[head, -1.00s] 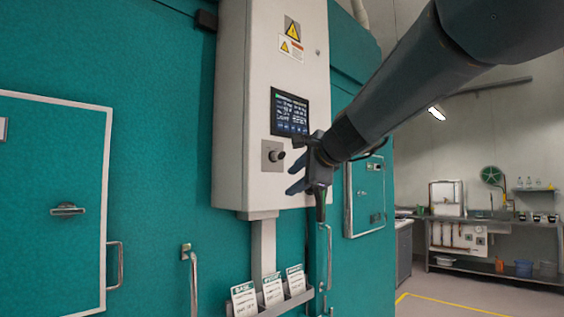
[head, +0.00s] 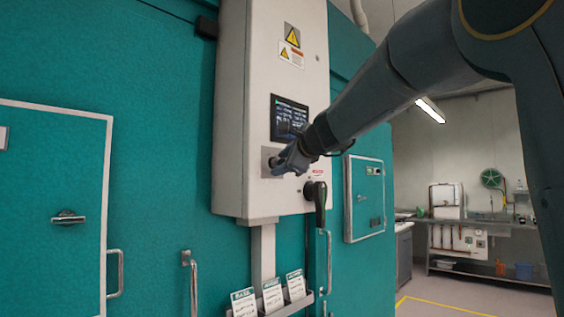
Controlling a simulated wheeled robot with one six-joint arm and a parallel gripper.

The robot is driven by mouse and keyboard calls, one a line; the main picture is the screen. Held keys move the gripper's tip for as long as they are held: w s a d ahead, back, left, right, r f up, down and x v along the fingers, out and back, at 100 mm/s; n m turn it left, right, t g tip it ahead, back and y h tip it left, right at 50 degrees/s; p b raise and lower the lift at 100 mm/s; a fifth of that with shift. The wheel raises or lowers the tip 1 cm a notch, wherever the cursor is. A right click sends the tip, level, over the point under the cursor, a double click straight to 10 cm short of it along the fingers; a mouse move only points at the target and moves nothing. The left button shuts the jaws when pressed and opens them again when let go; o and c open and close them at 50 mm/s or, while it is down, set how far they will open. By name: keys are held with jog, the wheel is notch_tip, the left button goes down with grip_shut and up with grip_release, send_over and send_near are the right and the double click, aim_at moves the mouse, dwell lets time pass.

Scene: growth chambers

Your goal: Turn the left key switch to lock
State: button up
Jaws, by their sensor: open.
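The key switch sits on a grey square plate (head: 267,162) on the front of the white control box (head: 238,150), left of and below its screen. My gripper (head: 279,166) is open and right at this switch, its fingers over the knob. The gripper hides most of the knob, so I cannot tell its turn position or whether the fingers touch it. No second key switch is clearly visible. A dark handle (head: 318,202) hangs down at the box's lower right.
The dark screen (head: 289,117) is just above my gripper. Paper cards (head: 271,294) stand in a holder below the box. Metal door handles (head: 191,283) stick out from the teal wall. A sink bench (head: 480,225) stands far right.

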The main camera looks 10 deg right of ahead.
grip_shut()
